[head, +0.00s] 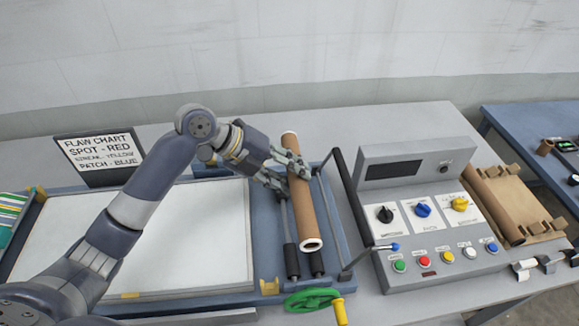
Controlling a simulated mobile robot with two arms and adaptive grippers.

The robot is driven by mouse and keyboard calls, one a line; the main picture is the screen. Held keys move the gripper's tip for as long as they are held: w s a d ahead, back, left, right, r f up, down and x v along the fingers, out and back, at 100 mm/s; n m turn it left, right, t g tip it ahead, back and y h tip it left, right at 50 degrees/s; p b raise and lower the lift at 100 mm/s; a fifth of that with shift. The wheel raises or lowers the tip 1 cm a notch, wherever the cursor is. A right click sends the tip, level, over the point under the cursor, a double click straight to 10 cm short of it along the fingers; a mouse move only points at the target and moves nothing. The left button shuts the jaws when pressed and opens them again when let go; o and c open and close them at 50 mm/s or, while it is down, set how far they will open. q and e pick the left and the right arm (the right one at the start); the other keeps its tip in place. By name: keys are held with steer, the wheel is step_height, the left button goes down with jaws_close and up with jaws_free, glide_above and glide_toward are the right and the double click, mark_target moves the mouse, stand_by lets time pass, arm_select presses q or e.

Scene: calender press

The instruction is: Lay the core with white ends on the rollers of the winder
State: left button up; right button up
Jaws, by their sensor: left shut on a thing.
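The brown cardboard core with white ends (304,215) lies lengthwise over the winder, its near white end toward me and its far end toward the wall. My left gripper (287,171) is shut on the core a little beyond its middle. The winder's dark rollers (291,258) show below the core, near its lower end; the core hides most of their length. I cannot tell whether the core touches the rollers. My right gripper is not in view.
A black bar (350,197) stands right of the core, beside the control box (420,215). A green handwheel (312,299) is in front. A white sheet bed (140,245) lies left. Another brown core (495,205) rests on a rack (523,207) at right.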

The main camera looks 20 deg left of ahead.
arm_select(q)
steer(key=shift+f+b, duration=0.3)
steer(key=shift+f, duration=0.1)
steer(key=shift+f+b, duration=0.45)
steer(key=shift+f, duration=0.25)
step_height(320, 180, down, 9)
steer(key=b, duration=0.6)
steer(key=shift+r, duration=0.1)
steer(key=shift+f+b, duration=0.4)
steer(key=shift+b, duration=0.2)
